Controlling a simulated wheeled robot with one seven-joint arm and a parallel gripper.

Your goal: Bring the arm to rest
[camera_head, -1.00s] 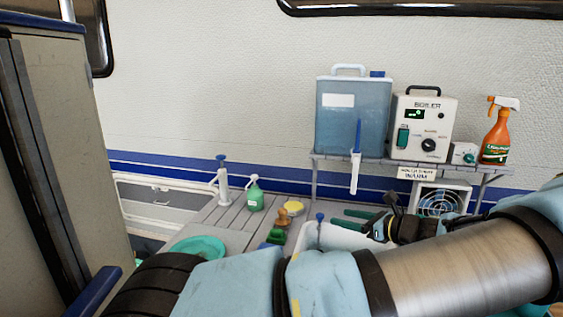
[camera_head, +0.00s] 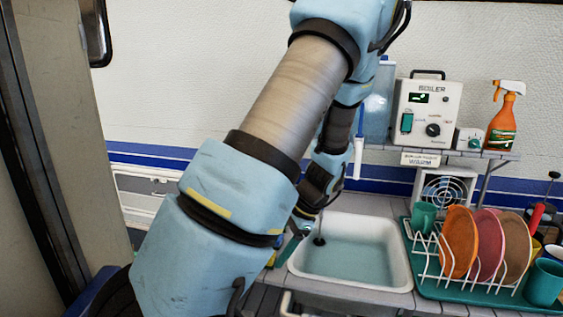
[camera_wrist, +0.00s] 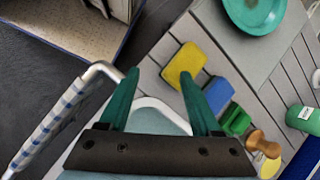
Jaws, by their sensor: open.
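My arm rises through the middle of the head view and bends down behind its forearm toward the counter, left of the sink. My gripper (camera_wrist: 158,76) shows in the wrist view with two green fingers spread apart and nothing between them. It points down near the counter edge, with part of the white sink rim (camera_wrist: 165,108) behind the fingers. In the head view only a small teal part of the gripper shows beside the sink (camera_head: 398,270); the rest is hidden or hard to make out.
A yellow sponge (camera_wrist: 187,62), blue sponge (camera_wrist: 222,95), wooden-handled brush (camera_wrist: 262,143) and green bottle (camera_wrist: 302,118) lie near the gripper. A dish rack (camera_head: 480,285), boiler (camera_head: 425,112) and spray bottle (camera_head: 503,125) stand right.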

